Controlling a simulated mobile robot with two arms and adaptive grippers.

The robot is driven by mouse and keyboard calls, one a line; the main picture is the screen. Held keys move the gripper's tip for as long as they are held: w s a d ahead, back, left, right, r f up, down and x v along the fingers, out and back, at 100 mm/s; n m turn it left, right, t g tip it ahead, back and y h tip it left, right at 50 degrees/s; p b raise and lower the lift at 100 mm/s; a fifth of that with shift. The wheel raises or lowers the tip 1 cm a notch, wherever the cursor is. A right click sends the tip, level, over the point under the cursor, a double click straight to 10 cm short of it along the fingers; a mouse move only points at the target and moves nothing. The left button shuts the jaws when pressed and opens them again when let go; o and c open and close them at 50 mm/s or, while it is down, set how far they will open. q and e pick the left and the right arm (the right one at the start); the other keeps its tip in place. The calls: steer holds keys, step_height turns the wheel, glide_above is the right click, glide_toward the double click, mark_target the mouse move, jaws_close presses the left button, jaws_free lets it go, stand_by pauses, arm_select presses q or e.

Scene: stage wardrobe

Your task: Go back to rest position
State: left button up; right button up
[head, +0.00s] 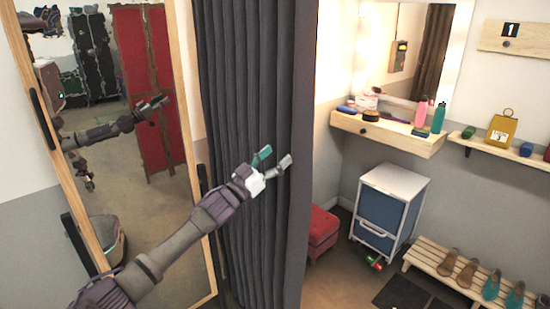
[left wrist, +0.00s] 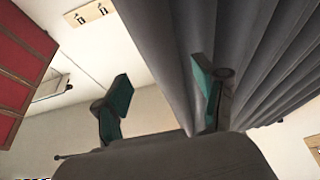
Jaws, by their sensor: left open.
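My left arm comes in from the lower left in the head view. Its gripper (head: 274,161) is open and empty in front of the dark grey curtain (head: 240,90). In the left wrist view the two teal fingers of the left gripper (left wrist: 160,100) stand apart with nothing between them. The curtain (left wrist: 165,45) hangs close behind the right finger there; I cannot tell whether they touch. My right gripper is not in view.
A tall wood-framed mirror (head: 150,200) stands left of the curtain and reflects my arm. To the right are a wooden vanity shelf (head: 390,133), a blue-and-white drawer unit (head: 382,207), a red stool (head: 322,228) and a slatted shoe bench (head: 430,262). Some floor between them is clear.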

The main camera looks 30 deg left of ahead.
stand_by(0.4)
arm_select(q)
steer(key=s+a+f+n+g+y, duration=0.1)
steer(key=s+f+g+y, duration=0.15)
steer(key=f, duration=1.25)
steer(key=s+f+n+g+y, duration=0.1)
steer(key=f+n+g+y, duration=0.15)
steer(key=f, duration=1.25)
steer(key=s+d+f+g+y+b, duration=0.1)
steer(key=s+f+g, duration=0.2)
steer(key=s+f, duration=0.6)
steer(key=s+d+f+g+y, duration=0.15)
steer(key=s+f, duration=0.25)
steer(key=f, duration=0.9)
steer(key=s+d+f+g, duration=0.3)
steer(key=s+f, duration=0.4)
steer(key=s, duration=0.7)
steer(key=s+d+f+m+g, duration=0.1)
steer(key=s+d+f+g, duration=0.3)
steer(key=s+f, duration=0.4)
steer(key=s+d+f+m+g, duration=0.1)
steer(key=s+d+f+g, duration=0.3)
steer(key=s, duration=1.8)
step_height(320, 180, down, 4)
steer(key=shift+s+d+r+b, duration=0.15)
steer(key=shift+d+r+b, duration=0.1)
steer(key=shift+d+b, duration=0.25)
steer(key=shift+h, duration=0.25)
